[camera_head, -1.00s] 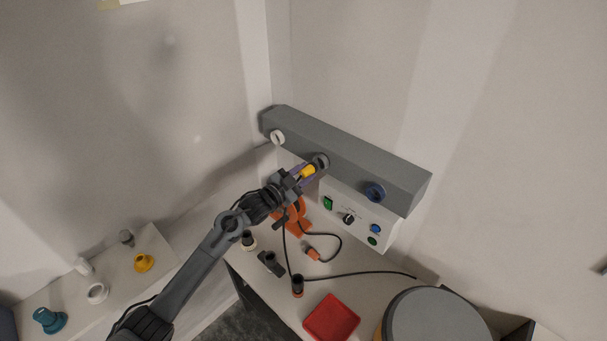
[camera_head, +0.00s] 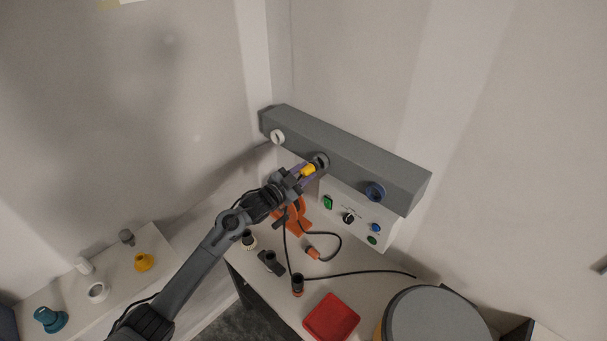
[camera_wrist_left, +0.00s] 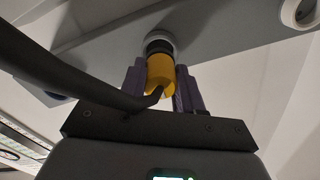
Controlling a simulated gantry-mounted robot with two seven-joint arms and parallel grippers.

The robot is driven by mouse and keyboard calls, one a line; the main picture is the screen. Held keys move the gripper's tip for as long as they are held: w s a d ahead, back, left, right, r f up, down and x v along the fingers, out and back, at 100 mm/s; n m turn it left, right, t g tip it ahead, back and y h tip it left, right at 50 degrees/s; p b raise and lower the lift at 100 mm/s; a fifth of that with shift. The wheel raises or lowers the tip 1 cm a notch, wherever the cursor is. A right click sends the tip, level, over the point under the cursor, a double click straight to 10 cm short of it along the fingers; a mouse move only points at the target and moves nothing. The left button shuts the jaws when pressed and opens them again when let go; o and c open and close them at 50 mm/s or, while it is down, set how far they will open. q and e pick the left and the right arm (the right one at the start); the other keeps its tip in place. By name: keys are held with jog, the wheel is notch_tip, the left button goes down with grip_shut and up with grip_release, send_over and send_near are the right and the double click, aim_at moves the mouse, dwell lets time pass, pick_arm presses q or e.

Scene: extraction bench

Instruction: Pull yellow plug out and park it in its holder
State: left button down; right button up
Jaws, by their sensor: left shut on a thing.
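The yellow plug (camera_head: 308,170) is at the middle port (camera_head: 320,160) of the grey wall bar. My left gripper (camera_head: 303,173) is shut on the yellow plug, one purple finger on each side. In the left wrist view the yellow plug (camera_wrist_left: 160,72) stands between the purple fingers, with its dark collar at the port ring (camera_wrist_left: 160,42). I cannot tell how deep the plug sits in the port. A yellow ring-shaped holder (camera_head: 144,262) stands empty on the white shelf at the left.
Below are a control box (camera_head: 358,222), an orange stand (camera_head: 297,222), cables and a red tray (camera_head: 331,317). The shelf also carries white, grey and teal holders.

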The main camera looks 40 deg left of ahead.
pick_arm(q)
jog(key=shift+w+d+b, duration=0.2)
jog(key=shift+w+b, duration=0.45)
jog(key=shift+w, duration=0.65)
jog(key=c, duration=0.7)
grip_release()
jog(key=shift+o, duration=0.2)
jog(key=s+a, duration=0.1)
jog(key=s, duration=0.9)
jog(key=shift+s+a, duration=0.25)
jog(key=shift+s, duration=0.1)
jog(key=shift+f, duration=0.1)
